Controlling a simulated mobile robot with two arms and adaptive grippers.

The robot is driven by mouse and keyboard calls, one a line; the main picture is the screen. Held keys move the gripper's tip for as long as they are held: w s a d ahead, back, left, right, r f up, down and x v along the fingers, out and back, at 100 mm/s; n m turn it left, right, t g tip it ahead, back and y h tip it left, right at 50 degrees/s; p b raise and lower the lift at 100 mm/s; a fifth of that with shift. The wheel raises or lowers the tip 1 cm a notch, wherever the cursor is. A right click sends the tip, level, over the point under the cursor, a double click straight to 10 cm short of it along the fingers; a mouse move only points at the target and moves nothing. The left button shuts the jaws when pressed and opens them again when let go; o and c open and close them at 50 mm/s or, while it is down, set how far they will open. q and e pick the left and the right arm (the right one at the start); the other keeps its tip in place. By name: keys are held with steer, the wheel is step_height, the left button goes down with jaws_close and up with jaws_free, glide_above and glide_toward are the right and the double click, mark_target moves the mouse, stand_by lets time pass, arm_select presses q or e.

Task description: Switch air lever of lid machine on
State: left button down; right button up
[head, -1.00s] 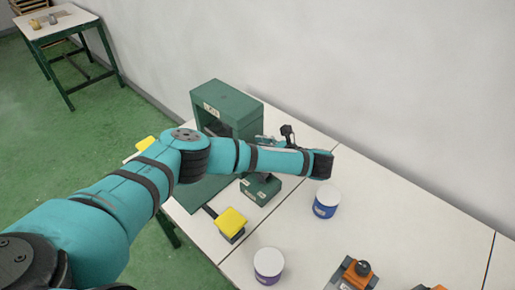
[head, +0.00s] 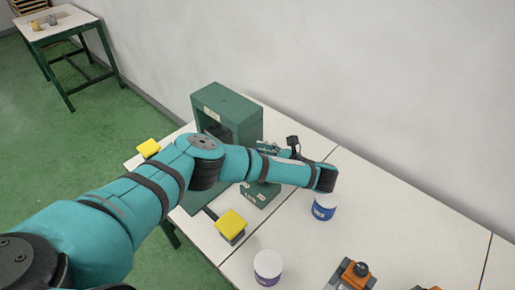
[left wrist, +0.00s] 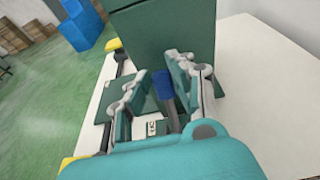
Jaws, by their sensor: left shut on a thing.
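The lid machine (head: 228,104) is a dark green box frame standing at the back left of the white table, and its green panel (left wrist: 165,40) fills the top of the left wrist view. The air lever (left wrist: 163,84) shows there as a blue grip on a dark stem. A small green labelled base (head: 260,193) sits beside the machine, partly under my arm. My left gripper (head: 272,150) is beside the machine, mostly hidden by my forearm. In the left wrist view my left gripper (left wrist: 158,88) has its fingers on either side of the blue grip, shut on it. My right gripper is not in view.
Two yellow-topped pedals or pads, one in front (head: 231,224) and one at the left edge (head: 148,148), flank the machine. White-lidded tubs stand on the table, one blue (head: 324,208) and one purple (head: 268,267). An orange and grey device (head: 352,274) sits at front. The right of the table is clear.

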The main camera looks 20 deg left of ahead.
arm_select(q)
steer(key=shift+s+d+r+t+y+p, duration=0.15)
steer(key=shift+d+y+p, duration=0.15)
steer(key=shift+d+y, duration=0.15)
steer(key=shift+s+d+r+t+y+p, duration=0.1)
steer(key=shift+d+t+y+p, duration=0.05)
steer(key=shift+d+y+p, duration=0.2)
steer(key=shift+s+d+f+t+y+b, duration=0.2)
steer(key=shift+d+y+b, duration=0.15)
steer(key=shift+d+y, duration=0.25)
steer(key=shift+s+d+f+t+y+b, duration=0.2)
steer(key=shift+s+d+y+b, duration=0.1)
steer(key=shift+d+y, duration=0.3)
steer(key=shift+s+d+f+t+y+b, duration=0.2)
steer(key=shift+d+y+b, duration=0.15)
steer(key=shift+d+y, duration=0.2)
steer(key=shift+d, duration=0.1)
steer(key=c, duration=1.2)
jaws_free()
steer(key=shift+o, duration=0.2)
steer(key=shift+w+r, duration=0.1)
steer(key=shift+r, duration=0.05)
